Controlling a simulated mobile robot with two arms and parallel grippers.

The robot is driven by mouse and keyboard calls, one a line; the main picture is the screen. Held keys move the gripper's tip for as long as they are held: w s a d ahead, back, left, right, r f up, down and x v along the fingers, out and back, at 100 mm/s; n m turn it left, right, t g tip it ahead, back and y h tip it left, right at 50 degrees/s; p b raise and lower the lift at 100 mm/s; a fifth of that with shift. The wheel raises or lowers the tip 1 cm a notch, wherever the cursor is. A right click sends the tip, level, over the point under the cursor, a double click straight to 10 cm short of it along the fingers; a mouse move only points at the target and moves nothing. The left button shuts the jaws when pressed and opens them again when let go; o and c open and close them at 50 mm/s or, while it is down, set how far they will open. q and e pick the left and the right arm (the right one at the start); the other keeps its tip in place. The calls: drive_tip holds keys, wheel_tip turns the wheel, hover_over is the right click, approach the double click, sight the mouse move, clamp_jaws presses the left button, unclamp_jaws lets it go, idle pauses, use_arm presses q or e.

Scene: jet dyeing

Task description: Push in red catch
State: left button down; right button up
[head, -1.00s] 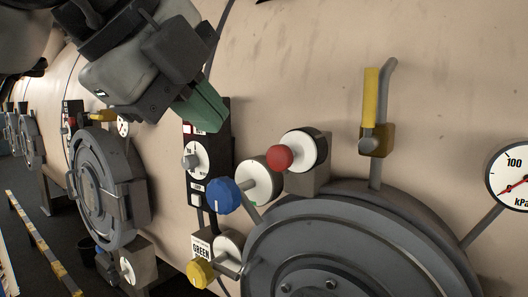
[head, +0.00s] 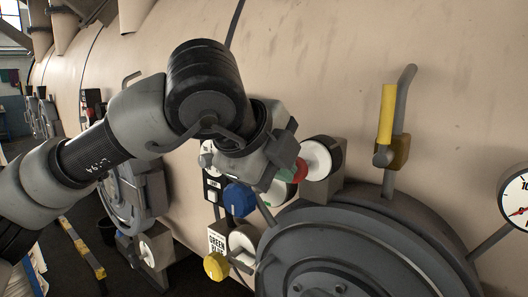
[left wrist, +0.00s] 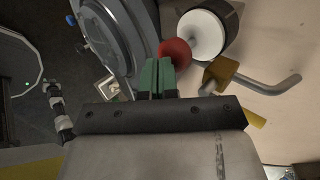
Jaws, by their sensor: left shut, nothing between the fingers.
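The red catch (head: 301,170) is a round red knob in front of a white disc (head: 317,156) on a dark and grey mount, above the big grey round door. My left gripper (head: 289,174) is directly left of it in the head view, partly covering it. In the left wrist view, the green fingers (left wrist: 157,66) are shut together and empty. Their tips are right beside the red knob (left wrist: 175,52). I cannot tell whether they touch it. My right gripper is not in view.
A blue knob (head: 239,199) and a yellow knob (head: 216,266) sit to the left and below. A yellow-handled lever (head: 387,114) on a bent grey pipe rises to the right. The grey door (head: 350,235) bulges below. A pressure gauge (head: 517,204) is at the right edge.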

use_arm(q)
drive_tip(key=shift+w+f, duration=0.1)
drive_tip(key=shift+w, duration=0.1)
drive_tip(key=shift+w+d+b, duration=0.85)
drive_tip(key=shift+w+b, duration=0.1)
drive_tip(key=shift+w, duration=0.1)
drive_tip(key=shift+a, duration=0.15)
